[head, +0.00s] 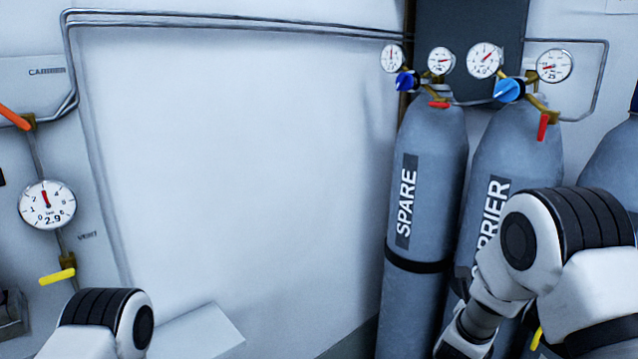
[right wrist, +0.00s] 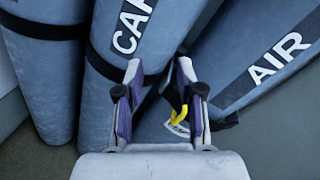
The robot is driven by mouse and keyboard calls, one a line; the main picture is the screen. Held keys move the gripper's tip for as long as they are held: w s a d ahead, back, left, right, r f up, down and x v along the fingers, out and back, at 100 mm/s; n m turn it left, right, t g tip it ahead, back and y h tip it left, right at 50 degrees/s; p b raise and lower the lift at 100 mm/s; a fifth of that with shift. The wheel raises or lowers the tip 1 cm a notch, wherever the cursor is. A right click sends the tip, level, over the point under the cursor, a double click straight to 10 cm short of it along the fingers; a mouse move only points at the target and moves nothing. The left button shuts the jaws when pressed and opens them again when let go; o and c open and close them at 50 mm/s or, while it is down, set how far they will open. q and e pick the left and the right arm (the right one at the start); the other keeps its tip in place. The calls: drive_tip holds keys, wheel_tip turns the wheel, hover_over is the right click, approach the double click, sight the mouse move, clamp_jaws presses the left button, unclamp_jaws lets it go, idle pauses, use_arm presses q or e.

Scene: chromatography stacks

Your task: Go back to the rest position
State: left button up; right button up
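My right gripper (right wrist: 158,90) shows in the right wrist view with its two fingers apart and nothing between the tips. It is in front of the grey CARRIER cylinder (right wrist: 108,62) and left of the AIR cylinder (right wrist: 245,75). In the head view my right arm is bent at the lower right and covers part of the CARRIER cylinder (head: 520,145); the gripper itself cannot be made out there. Of my left arm only a bent joint shows at the bottom left of the head view. My left gripper is out of view.
The SPARE cylinder (head: 425,180) stands left of CARRIER. A yellow curved piece (right wrist: 180,112) is close to my right gripper's right finger. A gauge (head: 47,205), a yellow lever (head: 57,276) and an orange lever (head: 14,117) are on the left wall. The middle panel (head: 230,150) is bare.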

drive_tip(key=s+a+f+n+g+y+p, duration=0.2)
drive_tip(key=s+f+n+g+y, duration=0.1)
drive_tip(key=s+f+n, duration=0.65)
drive_tip(key=s+a+f+n+g+y+p, duration=0.2)
drive_tip(key=s+a+f+n+g+y, duration=0.3)
drive_tip(key=s+f, duration=0.75)
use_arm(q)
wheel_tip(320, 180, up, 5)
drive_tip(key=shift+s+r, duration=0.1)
use_arm(e)
drive_tip(key=s+a+f+n+g+y, duration=0.1)
drive_tip(key=s+a+f+n+g, duration=0.1)
drive_tip(key=s+n, duration=0.7)
drive_tip(key=s+a+f+n+g+y, duration=0.2)
drive_tip(key=s+a+f+n+g, duration=0.1)
drive_tip(key=s+n, duration=0.7)
drive_tip(key=n, duration=0.4)
drive_tip(key=shift+s, duration=0.2)
drive_tip(key=shift+f, duration=0.1)
